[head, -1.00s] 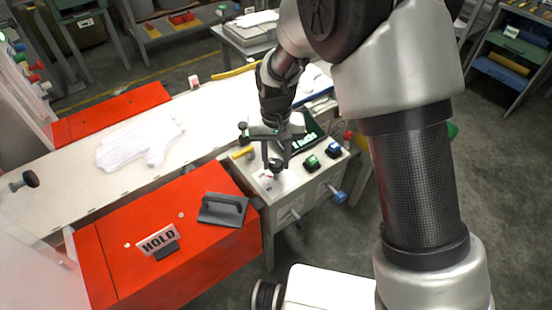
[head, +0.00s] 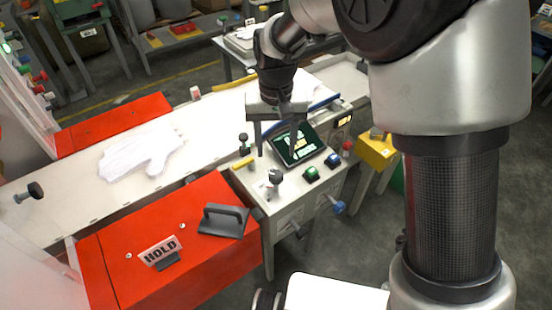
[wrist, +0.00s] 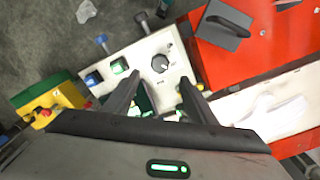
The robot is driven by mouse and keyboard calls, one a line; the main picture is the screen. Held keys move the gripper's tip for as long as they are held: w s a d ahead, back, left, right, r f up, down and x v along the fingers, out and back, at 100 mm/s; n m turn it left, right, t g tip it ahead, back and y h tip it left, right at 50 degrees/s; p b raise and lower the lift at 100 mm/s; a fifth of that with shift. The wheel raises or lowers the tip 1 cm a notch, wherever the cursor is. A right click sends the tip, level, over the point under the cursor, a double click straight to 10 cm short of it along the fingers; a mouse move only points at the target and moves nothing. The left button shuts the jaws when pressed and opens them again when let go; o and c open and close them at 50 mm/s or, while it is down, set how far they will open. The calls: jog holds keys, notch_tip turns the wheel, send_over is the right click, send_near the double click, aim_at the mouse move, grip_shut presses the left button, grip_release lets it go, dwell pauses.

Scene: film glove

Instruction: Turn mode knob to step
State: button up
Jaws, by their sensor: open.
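The mode knob (head: 275,176) is a round grey and black dial on the pale control panel (head: 262,192), left of the green and blue buttons. In the wrist view the knob (wrist: 160,63) shows from above as a dark dial with a light mark. The labels around it are too small to read. My gripper (head: 277,149) is open and empty above and behind the knob, apart from it. In the wrist view its two fingers (wrist: 160,77) are spread, with the knob beyond the gap between their tips.
A green button (head: 311,174) and a blue button (head: 332,160) sit right of the knob. A black-topped lever (head: 243,143) stands at the back left. A red cover (head: 190,260) with a HOLD sign (head: 159,249) lies left. A white glove (head: 140,152) lies on the bench.

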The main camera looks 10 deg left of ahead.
notch_tip(320, 180, up, 7)
jog(key=shift+r+p, duration=0.2)
jog(key=shift+p, duration=0.2)
jog(key=s+d+r+m+t+y, duration=0.1)
jog(key=s+d+r, duration=0.2)
jog(key=d+r, duration=0.35)
jog(key=s+d+r+m+t, duration=0.15)
jog(key=d+r, duration=0.25)
jog(key=d, duration=0.5)
jog(key=s+d+m+t+h, duration=0.1)
jog(key=s+d+t, duration=0.2)
jog(key=s+d, duration=0.85)
notch_tip(320, 180, up, 13)
jog(key=p, duration=1.2)
jog(key=shift+s+a+f, duration=0.15)
jog(key=shift+a, duration=0.1)
